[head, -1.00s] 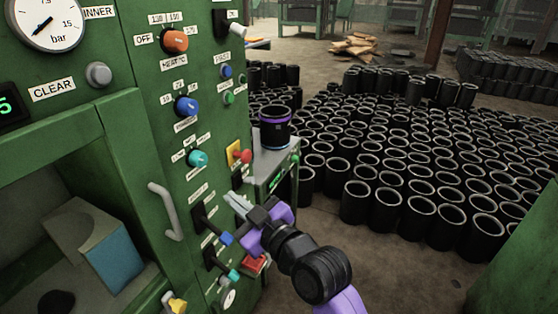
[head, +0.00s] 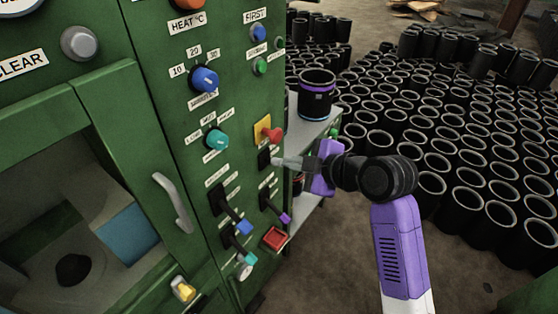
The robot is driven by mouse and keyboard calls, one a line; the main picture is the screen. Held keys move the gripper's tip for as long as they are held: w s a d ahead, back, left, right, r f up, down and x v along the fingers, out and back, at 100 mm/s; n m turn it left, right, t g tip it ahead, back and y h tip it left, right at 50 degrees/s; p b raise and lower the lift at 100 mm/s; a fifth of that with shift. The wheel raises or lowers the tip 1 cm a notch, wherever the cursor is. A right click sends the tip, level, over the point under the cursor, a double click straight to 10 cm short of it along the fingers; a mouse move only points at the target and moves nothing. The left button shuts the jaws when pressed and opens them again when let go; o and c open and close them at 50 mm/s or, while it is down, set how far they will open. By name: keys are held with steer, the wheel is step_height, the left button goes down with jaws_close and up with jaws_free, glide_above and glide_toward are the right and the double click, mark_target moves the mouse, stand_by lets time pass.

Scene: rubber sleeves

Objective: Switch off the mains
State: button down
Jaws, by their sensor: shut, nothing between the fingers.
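The green control panel (head: 150,70) carries several knobs and levers, and no label that I can read says mains. A red knob on a yellow plate (head: 263,131) sits near its right edge, and a small black switch (head: 264,159) is just below it. My gripper (head: 279,161) is shut and empty, with its pale fingertips pointing left at the black switch. The tips are at or very close to it; I cannot tell whether they touch. Below are a blue-tipped lever (head: 243,228), a purple-tipped lever (head: 284,217) and a teal-tipped lever (head: 250,257).
A blue knob (head: 204,79) and a teal knob (head: 216,139) are left of the gripper. A red square button (head: 276,238) is low on the panel. A black sleeve with a purple band (head: 316,92) stands on a shelf behind. Many black sleeves cover the floor at right.

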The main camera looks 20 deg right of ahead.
steer(key=shift+w+a, duration=0.1)
steer(key=p, duration=0.2)
glide_above(278, 164)
steer(key=s+a, duration=0.3)
step_height(278, 164, down, 4)
steer(key=f, duration=0.1)
steer(key=w+d, duration=0.1)
steer(key=f, duration=0.1)
steer(key=shift+w+d+f+p, duration=0.25)
steer(key=shift+d+f+p, duration=0.05)
steer(key=shift+f+p, duration=0.1)
steer(key=shift+w+d+f, duration=0.15)
steer(key=shift+d+f, duration=0.2)
steer(key=shift+f, duration=0.05)
steer(key=shift+f+b, duration=0.2)
steer(key=shift+b, duration=0.15)
steer(key=shift+f+b, duration=0.1)
steer(key=shift+b, duration=0.6)
